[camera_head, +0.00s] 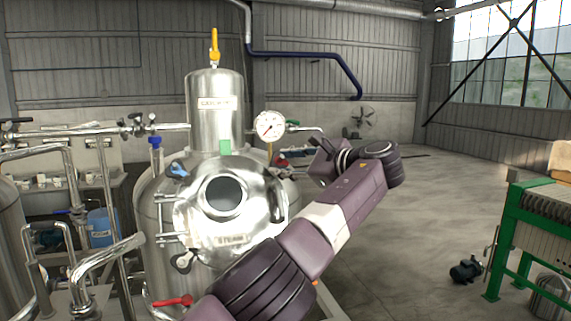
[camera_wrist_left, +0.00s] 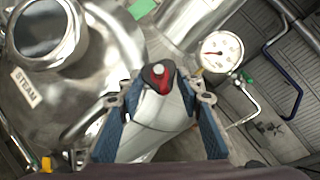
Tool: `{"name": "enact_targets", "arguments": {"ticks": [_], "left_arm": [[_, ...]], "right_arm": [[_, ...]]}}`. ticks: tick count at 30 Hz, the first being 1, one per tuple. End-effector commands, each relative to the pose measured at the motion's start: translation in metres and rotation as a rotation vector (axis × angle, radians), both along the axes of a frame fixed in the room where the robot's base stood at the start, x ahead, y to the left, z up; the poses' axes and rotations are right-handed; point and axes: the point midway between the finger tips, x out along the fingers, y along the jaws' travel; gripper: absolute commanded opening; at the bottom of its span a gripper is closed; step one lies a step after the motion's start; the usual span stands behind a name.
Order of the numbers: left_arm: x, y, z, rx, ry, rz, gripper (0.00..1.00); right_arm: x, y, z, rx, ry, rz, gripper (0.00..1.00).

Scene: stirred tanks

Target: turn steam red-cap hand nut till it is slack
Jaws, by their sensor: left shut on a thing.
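The steam tank (camera_head: 232,205) is a shiny steel vessel with a round manway lid, a dark window and a STEAM label (camera_head: 232,240). The red-cap hand nut (camera_head: 281,162) is at the lid's upper right, partly hidden by my gripper. In the left wrist view the nut (camera_wrist_left: 158,78) shows a red and black top on a pale grey body, between the fingers. My left gripper (camera_wrist_left: 158,102) is shut on it, a blue-padded finger at each side. In the head view the gripper (camera_head: 292,158) is small and mostly hidden behind my wrist. My right gripper is not in view.
A pressure gauge (camera_head: 269,126) stands just above the gripper. Pipes and a red lever (camera_head: 173,301) are at left. Open floor (camera_head: 400,240) lies right, before a green-framed machine (camera_head: 510,235).

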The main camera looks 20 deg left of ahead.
Motion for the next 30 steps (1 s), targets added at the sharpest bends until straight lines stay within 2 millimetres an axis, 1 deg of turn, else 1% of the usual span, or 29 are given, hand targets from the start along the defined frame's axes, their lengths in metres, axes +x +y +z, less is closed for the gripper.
{"name": "enact_targets", "arguments": {"ticks": [3, 4, 8, 9, 17, 20, 23, 30], "left_arm": [[0.000, 0.000, 0.002, 0.002, -0.004, -0.002, 0.09], [0.000, 0.000, 0.002, 0.002, -0.004, -0.002, 0.35], [0.000, 0.000, 0.002, 0.002, -0.002, -0.001, 0.50], [0.000, 0.000, 0.002, 0.002, -0.002, -0.001, 0.51], [0.000, -0.001, 0.001, 0.001, 0.000, -0.001, 0.51], [-0.003, -0.006, 0.002, 0.001, -0.001, -0.001, 0.51], [-0.010, -0.018, 0.004, 0.001, -0.002, -0.003, 0.51], [-0.038, -0.066, 0.014, 0.001, -0.003, -0.006, 0.51]], "right_arm": [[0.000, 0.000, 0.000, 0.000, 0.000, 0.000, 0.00], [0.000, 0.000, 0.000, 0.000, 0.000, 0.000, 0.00], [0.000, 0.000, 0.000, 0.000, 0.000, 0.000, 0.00], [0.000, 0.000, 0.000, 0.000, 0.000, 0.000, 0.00], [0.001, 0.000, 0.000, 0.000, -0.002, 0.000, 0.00], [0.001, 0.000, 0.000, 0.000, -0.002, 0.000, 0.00], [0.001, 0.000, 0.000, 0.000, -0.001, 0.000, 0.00], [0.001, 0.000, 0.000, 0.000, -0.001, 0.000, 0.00]]}}
